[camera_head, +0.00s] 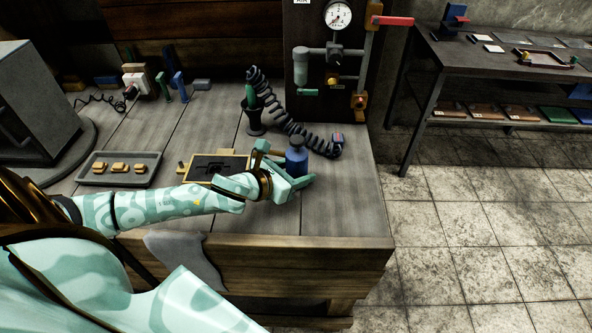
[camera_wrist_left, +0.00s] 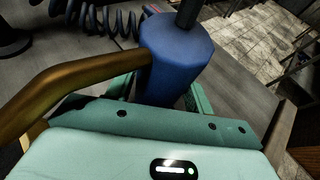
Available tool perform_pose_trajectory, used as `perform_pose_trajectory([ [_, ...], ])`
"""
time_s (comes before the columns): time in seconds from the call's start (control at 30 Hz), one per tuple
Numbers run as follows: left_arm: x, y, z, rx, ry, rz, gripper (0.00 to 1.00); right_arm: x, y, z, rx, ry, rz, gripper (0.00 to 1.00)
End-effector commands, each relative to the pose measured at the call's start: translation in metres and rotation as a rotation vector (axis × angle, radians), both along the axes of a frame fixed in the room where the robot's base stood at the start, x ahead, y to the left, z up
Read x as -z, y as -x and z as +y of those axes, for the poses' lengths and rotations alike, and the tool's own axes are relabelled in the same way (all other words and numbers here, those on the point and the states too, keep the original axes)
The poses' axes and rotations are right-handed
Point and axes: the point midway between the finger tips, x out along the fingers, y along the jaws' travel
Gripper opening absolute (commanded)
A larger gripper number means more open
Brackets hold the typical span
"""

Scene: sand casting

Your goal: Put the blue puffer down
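The blue puffer (camera_head: 296,158) is upright at the right part of the workbench, with a dark stem on top. My left gripper (camera_head: 289,176) is at the puffer, with its teal fingers around the lower part. In the left wrist view the blue puffer (camera_wrist_left: 177,55) stands large just beyond the palm, between the fingers. The palm hides its lower part, so I cannot tell whether the fingers touch it or whether its base rests on the bench. My right gripper is not in view.
A framed dark mould (camera_head: 216,168) and a grey tray (camera_head: 119,169) with several tan pieces lie to the left. A black coiled hose (camera_head: 290,122) runs just behind the puffer. The bench top (camera_head: 345,205) is clear at the front right, up to its edge.

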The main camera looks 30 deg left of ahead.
Motion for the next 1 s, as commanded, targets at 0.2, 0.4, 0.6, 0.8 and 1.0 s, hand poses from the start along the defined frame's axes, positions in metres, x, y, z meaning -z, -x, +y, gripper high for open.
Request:
perform_pose_trajectory([
  [0.2, 0.007, 0.004, -0.001, -0.001, 0.008, 0.016, 0.70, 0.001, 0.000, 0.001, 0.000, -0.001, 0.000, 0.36],
  [0.4, 0.003, 0.004, -0.001, 0.000, 0.009, 0.019, 0.70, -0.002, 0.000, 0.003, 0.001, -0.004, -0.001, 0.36],
  [0.6, -0.017, 0.030, 0.005, 0.001, 0.003, 0.020, 0.70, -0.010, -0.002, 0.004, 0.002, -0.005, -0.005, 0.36],
  [0.8, -0.036, 0.070, 0.016, -0.001, 0.003, 0.016, 0.70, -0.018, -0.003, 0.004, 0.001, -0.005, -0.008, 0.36],
  [1.0, -0.049, 0.097, 0.022, -0.001, 0.005, 0.013, 0.70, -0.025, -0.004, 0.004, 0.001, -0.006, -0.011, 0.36],
])
